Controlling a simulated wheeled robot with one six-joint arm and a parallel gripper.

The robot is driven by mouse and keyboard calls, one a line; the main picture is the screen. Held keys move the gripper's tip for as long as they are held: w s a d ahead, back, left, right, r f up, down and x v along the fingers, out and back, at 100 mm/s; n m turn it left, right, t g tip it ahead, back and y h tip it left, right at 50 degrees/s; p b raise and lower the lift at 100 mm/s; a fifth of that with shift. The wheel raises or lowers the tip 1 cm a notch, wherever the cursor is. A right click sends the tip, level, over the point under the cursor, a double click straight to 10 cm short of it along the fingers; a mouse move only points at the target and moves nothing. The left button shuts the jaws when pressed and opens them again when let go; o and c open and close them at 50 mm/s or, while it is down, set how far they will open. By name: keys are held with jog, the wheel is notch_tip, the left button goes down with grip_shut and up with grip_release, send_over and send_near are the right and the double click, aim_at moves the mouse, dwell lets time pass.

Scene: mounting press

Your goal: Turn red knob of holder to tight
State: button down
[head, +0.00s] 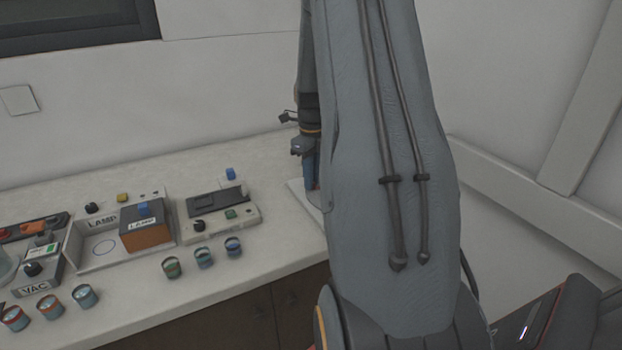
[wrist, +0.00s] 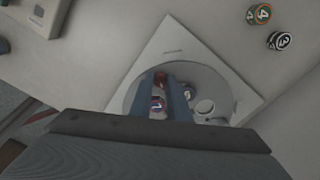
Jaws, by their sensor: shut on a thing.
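The holder is a white square plate (wrist: 172,44) with a round grey disc (wrist: 208,76) in it, in the wrist view. A small part with white, red and blue marks shows between the fingers nearer the palm. The knob's pointer and any tight mark cannot be read. In the head view my arm hides most of the holder; only a plate edge (head: 296,188) and part of my gripper (head: 310,170) show.
Two numbered pots (wrist: 258,14) (wrist: 279,41) stand beyond the plate. In the head view, a lamp box (head: 146,236), a grey device (head: 222,211) and several small pots stand left on the counter.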

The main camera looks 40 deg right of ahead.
jog(key=c, duration=1.7)
grip_release()
jog(key=shift+o, duration=0.2)
jog(key=shift+r, duration=0.1)
jog(key=shift+r+b, duration=0.85)
jog(key=shift+r, duration=3)
